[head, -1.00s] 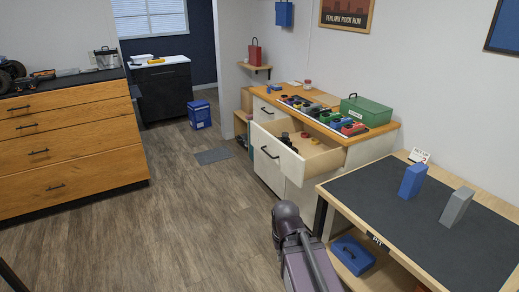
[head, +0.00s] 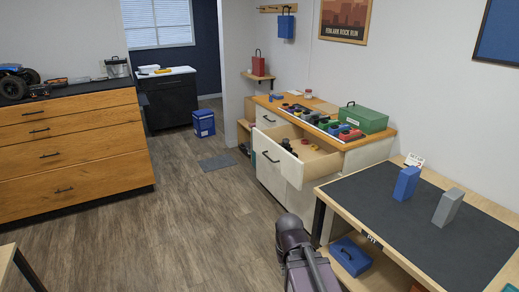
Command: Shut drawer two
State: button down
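A drawer (head: 325,166) in the white cabinet under the wooden counter is pulled well out. Its pale front panel (head: 282,174) has a dark handle (head: 271,157) and faces left. Small dark, red and tan items lie inside the drawer. I cannot read any number on it. Another front with a handle (head: 268,118), farther back on the same cabinet, looks closed. Part of my arm (head: 293,235) shows at the bottom, short of the open drawer. My gripper is not visible.
A workbench (head: 330,187) with a dark mat, a blue block (head: 407,183) and a grey block (head: 448,207) stands at the right. A wooden drawer unit (head: 75,150) stands left. Wood floor (head: 180,225) between them is open. A table corner (head: 8,255) shows at lower left.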

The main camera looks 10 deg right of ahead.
aim_at(310, 165)
jog(key=u, duration=1.6)
jog(key=i, duration=1.8)
jog(key=z, duration=0.45)
